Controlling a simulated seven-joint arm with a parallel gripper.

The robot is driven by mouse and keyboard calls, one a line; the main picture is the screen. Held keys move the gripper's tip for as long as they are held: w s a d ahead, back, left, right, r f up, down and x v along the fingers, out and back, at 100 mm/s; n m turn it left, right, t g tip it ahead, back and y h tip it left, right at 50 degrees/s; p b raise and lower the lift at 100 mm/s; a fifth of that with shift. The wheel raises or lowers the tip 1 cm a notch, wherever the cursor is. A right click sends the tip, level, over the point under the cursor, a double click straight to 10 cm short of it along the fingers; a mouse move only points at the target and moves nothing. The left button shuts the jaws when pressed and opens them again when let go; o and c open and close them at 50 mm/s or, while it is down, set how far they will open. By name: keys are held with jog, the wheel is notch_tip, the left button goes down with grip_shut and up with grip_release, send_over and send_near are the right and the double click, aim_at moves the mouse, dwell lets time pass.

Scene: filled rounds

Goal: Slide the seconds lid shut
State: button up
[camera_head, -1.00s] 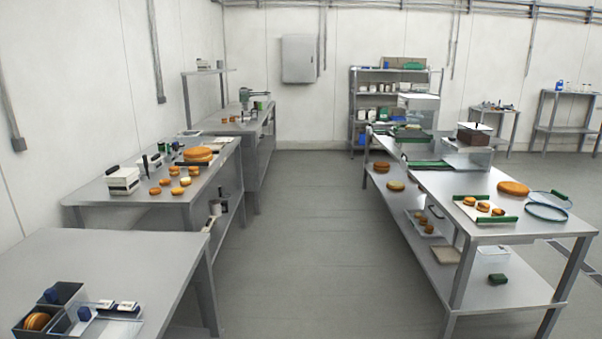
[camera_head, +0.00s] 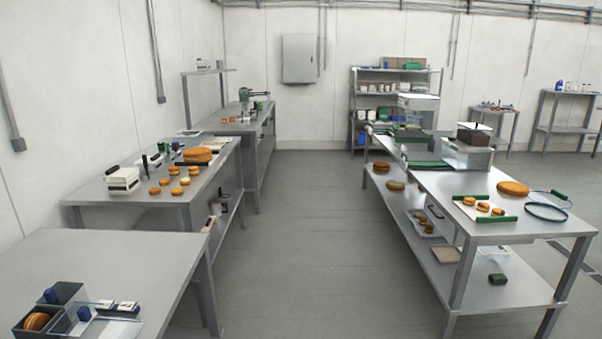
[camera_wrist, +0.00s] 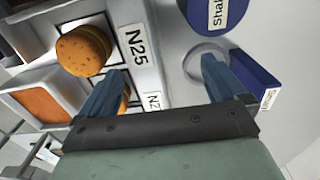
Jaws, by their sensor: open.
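In the head view, dark open bins (camera_head: 27,331) stand at the near left corner of the near bench. Orange rounds (camera_head: 36,321) lie in one bin. A clear lid-like panel with a blue block (camera_head: 83,313) sits at the bins' right side; I cannot read which lid is the seconds lid. In the wrist view, my gripper (camera_wrist: 163,88) is open, its two blue-grey fingers apart with nothing visibly held between them. A browned round (camera_wrist: 84,51) lies left of the fingers beside a white N25 label (camera_wrist: 134,46). My gripper does not show in the head view.
In the wrist view, a white-walled bin with orange filling (camera_wrist: 48,100) is at left, and a blue disc (camera_wrist: 218,14) and blue block (camera_wrist: 255,82) are at right. In the head view, white labelled pieces (camera_head: 127,306) lie by the bins. The near bench (camera_head: 110,260) is otherwise mostly clear.

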notch_tip(320, 180, up, 7)
dwell(0.8)
jog(key=shift+w, duration=0.1)
